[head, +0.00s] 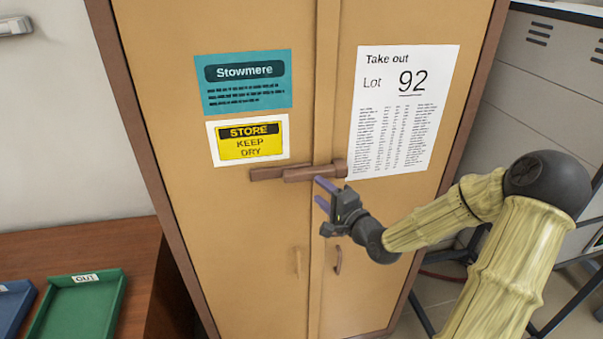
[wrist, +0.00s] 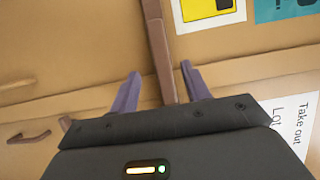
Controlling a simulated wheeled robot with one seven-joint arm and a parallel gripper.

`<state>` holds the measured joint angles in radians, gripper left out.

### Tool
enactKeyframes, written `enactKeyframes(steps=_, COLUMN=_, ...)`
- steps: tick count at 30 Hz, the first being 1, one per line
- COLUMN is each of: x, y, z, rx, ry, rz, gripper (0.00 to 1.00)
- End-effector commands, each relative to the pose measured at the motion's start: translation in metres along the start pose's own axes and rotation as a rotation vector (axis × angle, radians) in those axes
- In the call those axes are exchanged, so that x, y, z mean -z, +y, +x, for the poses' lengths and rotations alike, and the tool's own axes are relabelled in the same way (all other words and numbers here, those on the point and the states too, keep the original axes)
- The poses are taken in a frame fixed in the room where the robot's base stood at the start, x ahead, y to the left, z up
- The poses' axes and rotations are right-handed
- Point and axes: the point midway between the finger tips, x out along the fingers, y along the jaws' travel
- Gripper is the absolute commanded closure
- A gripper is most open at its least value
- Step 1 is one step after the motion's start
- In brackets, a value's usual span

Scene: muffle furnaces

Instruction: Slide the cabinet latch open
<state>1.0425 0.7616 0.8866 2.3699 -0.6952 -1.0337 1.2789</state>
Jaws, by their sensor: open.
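The brown wooden latch (head: 285,173) is a horizontal bar on the tan cabinet (head: 240,215). It lies across the seam between the two closed doors, with a thicker block toward its right end. My gripper (head: 320,192) is open in front of the doors, just below the latch's right part in the head view. In the wrist view the latch (wrist: 157,40) runs down the picture between the two purple fingers of my gripper (wrist: 160,70). Its lower end is hidden behind the gripper body. I cannot tell whether either finger touches it.
Two small door handles (head: 338,261) sit low beside the seam. A printed sheet (head: 403,112) and two signs (head: 248,80) are on the doors. A green tray (head: 80,305) stands on a brown table at the left. A grey unit (head: 550,60) is at the right.

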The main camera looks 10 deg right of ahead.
Motion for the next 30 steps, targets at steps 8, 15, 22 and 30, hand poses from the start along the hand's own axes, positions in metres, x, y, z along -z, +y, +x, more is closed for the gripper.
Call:
enactKeyframes(steps=8, x=-0.001, y=-0.003, z=0.049, rx=0.001, ry=-0.002, rz=0.001, gripper=0.53)
enactKeyframes(steps=15, x=-0.001, y=-0.002, z=0.085, rx=0.000, ry=-0.001, rz=0.001, gripper=0.53)
enactKeyframes(steps=22, x=0.000, y=0.000, z=0.094, rx=-0.001, ry=0.000, rz=0.000, gripper=0.53)
enactKeyframes(steps=30, x=0.000, y=0.000, z=0.093, rx=-0.001, ry=0.000, rz=0.000, gripper=0.72)
